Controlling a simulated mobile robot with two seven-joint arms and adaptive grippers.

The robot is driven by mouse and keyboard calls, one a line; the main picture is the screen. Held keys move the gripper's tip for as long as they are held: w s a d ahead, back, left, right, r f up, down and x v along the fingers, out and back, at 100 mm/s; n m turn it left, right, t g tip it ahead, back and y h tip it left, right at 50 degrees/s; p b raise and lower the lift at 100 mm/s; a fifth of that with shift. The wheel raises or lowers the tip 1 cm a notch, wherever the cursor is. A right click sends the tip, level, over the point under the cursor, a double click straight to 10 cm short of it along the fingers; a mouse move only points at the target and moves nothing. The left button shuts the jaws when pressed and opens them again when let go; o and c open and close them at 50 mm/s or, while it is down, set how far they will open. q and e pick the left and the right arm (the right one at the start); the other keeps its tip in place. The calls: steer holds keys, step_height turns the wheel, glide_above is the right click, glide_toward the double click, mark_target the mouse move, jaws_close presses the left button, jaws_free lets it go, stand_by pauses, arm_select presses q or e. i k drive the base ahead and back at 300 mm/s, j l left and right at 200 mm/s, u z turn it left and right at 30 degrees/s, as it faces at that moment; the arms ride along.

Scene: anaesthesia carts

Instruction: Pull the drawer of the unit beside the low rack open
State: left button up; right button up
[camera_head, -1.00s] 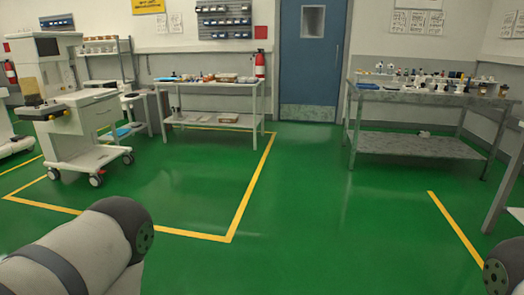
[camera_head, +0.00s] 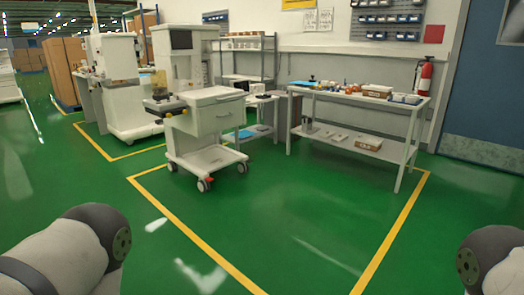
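A white wheeled anaesthesia cart (camera_head: 205,155) stands left of centre, inside the yellow floor outline. It has a dark screen on its upright column and an amber canister on its left side. Its drawer (camera_head: 222,116) is under the worktop and looks closed, with a small handle on the front. A grey shelf rack (camera_head: 270,62) stands just behind and to the right of the cart, partly hidden by it. Only parts of my two arms show at the lower corners. Neither gripper is in view, and both arms are well away from the cart.
A second white cart (camera_head: 118,95) stands behind on the left. A two-level table (camera_head: 400,107) with small items is on the right, by a red fire extinguisher (camera_head: 423,82) and a blue door (camera_head: 487,120). The green floor (camera_head: 270,215) in front of the cart is clear.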

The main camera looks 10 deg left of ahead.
mark_target(216, 117)
steer(key=i+u, duration=0.25)
steer(key=i, duration=2.2)
steer(key=i+l, duration=0.1)
steer(key=i, duration=0.35)
steer(key=i+l+u, duration=0.1)
steer(key=i, duration=0.35)
steer(key=i+l+u, duration=0.1)
steer(key=i, duration=0.35)
steer(key=i+l, duration=0.25)
steer(key=i, duration=0.2)
steer(key=i+l+u, duration=0.1)
steer(key=i, duration=0.35)
steer(key=i+l+u, duration=0.45)
steer(key=l, duration=0.25)
steer(key=i+l+u, duration=0.25)
steer(key=i+l, duration=0.1)
steer(key=l, duration=0.05)
